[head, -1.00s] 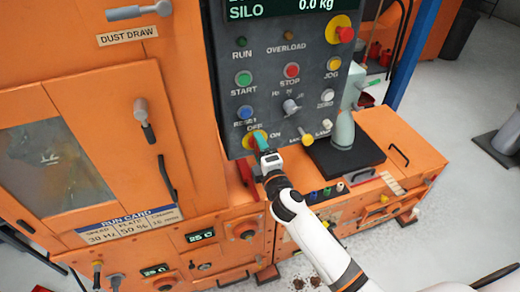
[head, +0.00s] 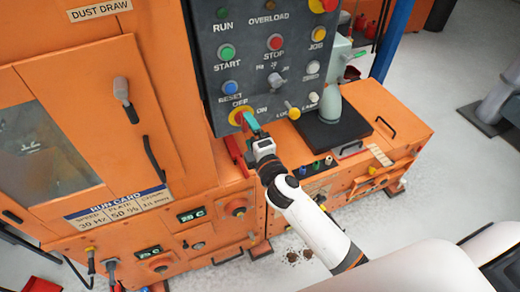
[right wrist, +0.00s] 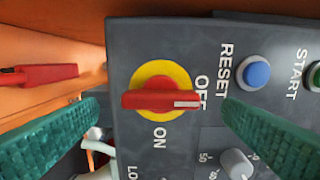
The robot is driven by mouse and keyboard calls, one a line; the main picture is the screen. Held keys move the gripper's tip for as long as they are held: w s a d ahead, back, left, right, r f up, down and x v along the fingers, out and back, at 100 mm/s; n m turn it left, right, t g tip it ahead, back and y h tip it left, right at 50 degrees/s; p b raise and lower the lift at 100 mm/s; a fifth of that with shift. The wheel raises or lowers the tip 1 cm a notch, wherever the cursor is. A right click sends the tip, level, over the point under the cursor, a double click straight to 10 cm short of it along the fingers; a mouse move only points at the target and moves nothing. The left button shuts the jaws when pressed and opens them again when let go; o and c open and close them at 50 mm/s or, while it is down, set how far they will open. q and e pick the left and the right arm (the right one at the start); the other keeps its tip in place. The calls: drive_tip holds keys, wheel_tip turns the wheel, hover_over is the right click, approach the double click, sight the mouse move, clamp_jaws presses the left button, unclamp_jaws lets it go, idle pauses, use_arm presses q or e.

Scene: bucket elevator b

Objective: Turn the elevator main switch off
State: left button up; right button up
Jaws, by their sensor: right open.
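The main switch (head: 236,117) is on the lower left of the grey control panel. In the right wrist view it is a red knob (right wrist: 161,101) on a yellow disc, with OFF and ON labels beside it. The knob's bar lies across the picture, its white-marked end at the OFF label. My right gripper (head: 254,128) is close to the switch, at its lower right in the head view. Its teal fingers are wide apart in the right wrist view, with the knob seen between them and no contact evident. My left gripper is not in view.
The grey panel (head: 206,70) also carries START, STOP, RESET and JOG buttons and small selectors near the switch. A red handle (right wrist: 40,75) lies beside the panel. The orange cabinet (head: 70,90) stands left. A black plate (head: 318,133) lies on the orange housing at right.

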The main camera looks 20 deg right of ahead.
drive_tip(key=s+b, duration=0.1)
drive_tip(key=s, duration=0.7)
drive_tip(key=shift+s+d+b, duration=0.15)
drive_tip(key=shift+s+b, duration=0.15)
drive_tip(key=shift+b, duration=0.05)
drive_tip(key=s+d+f+m+g, duration=0.1)
drive_tip(key=s+f+m+g, duration=0.15)
drive_tip(key=f, duration=0.95)
drive_tip(key=s+d+f+m+g, duration=0.1)
drive_tip(key=s+f+m+g, duration=0.15)
drive_tip(key=f, duration=0.85)
drive_tip(key=s+d+f+m+g, duration=0.15)
drive_tip(key=s+f+g, duration=0.25)
drive_tip(key=f, duration=0.8)
drive_tip(key=s+f+m+g, duration=0.2)
drive_tip(key=s+f, duration=0.4)
drive_tip(key=s, duration=0.4)
drive_tip(key=s+d+f+m+g, duration=0.1)
drive_tip(key=s+f+m+g, duration=0.2)
drive_tip(key=s+f, duration=0.4)
drive_tip(key=s+d+f+m+g, duration=0.1)
drive_tip(key=s+f+m+g, duration=0.2)
drive_tip(key=s, duration=1)
wheel_tip(320, 180, down, 4)
drive_tip(key=shift+s+d+r+m+h, duration=0.2)
drive_tip(key=shift+s+r+m+h, duration=0.1)
drive_tip(key=shift+m, duration=0.55)
drive_tip(key=shift+w, duration=0.1)
